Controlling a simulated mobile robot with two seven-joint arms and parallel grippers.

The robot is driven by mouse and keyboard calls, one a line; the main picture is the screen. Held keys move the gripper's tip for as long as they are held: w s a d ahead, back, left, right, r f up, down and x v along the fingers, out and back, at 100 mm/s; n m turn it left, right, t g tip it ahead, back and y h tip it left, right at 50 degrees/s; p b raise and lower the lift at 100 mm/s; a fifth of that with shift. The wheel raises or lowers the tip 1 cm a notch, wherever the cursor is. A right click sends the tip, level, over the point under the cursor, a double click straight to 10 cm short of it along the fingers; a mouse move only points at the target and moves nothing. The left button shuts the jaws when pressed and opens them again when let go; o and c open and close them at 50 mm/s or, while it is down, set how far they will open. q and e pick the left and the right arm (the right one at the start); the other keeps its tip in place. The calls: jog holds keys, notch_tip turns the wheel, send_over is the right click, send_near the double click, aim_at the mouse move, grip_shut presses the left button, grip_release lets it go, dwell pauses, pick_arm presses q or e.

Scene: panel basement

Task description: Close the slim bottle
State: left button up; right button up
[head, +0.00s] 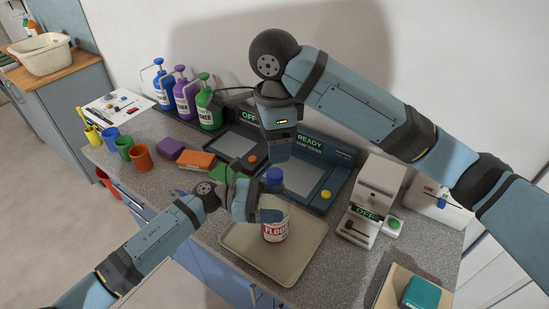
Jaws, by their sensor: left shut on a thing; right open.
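The slim bottle (274,228) is clear with a red and white label and stands upright over the beige tray. A blue cap (274,175) shows at its top; I cannot tell whether it is tight on the neck. My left gripper (251,203) comes from the left and is shut on the slim bottle's upper side. Its fingertips are partly hidden. My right gripper (279,156) points down just above the cap and is open, with its fingers hard to make out.
The beige tray (300,262) lies on the speckled counter. Two dark testers stand behind, one with a READY sign (310,141). Pump bottles (208,108), colored cups (141,157) and sponges (196,160) are at left. A white OFF device (370,203) is at right.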

notch_tip(320, 180, up, 4)
dwell(0.4)
pick_arm(q)
jog(key=o, duration=1.7)
jog(key=shift+a+f, duration=0.1)
jog(key=shift+a, duration=0.4)
jog(key=a+b, duration=0.1)
jog(key=a, duration=0.3)
jog(key=a+b, duration=0.1)
jog(key=a, duration=0.3)
jog(key=w+a+b, duration=0.1)
jog(key=a, duration=0.3)
jog(key=shift+a, duration=0.4)
pick_arm(e)
notch_tip(320, 180, down, 4)
jog(key=shift+r, duration=0.25)
pick_arm(q)
jog(key=shift+s, duration=0.1)
